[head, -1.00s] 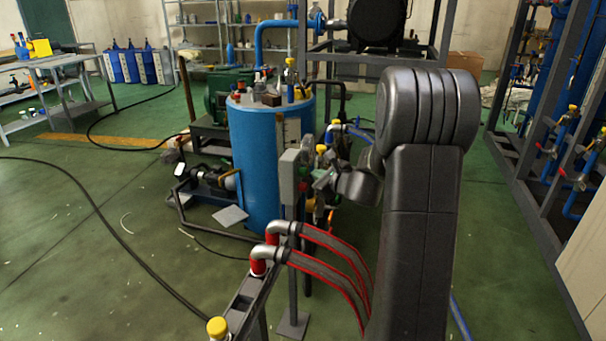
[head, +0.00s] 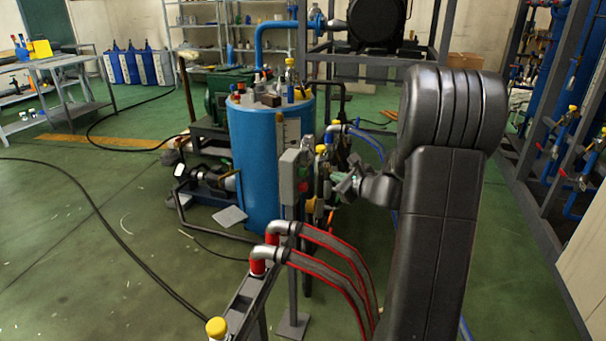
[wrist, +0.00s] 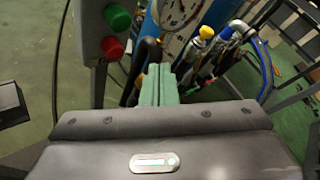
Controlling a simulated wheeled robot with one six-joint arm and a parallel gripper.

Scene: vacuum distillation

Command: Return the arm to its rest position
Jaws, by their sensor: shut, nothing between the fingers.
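My gripper (head: 347,184) is in the middle of the head view, at the end of my dark arm, which fills the right of centre. It is beside the grey control box on a post (head: 289,178), to the right of it and apart from it in the picture. In the wrist view the greenish fingers (wrist: 158,86) are together with nothing between them. The control box (wrist: 92,40) shows there at the upper left, with a green button (wrist: 117,17) and a red button (wrist: 112,48).
A blue tank (head: 255,165) stands behind the box. Red-edged hoses (head: 335,262) run in front. A pipe rack (head: 530,150) stands right. Green floor (head: 90,250) is open at left.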

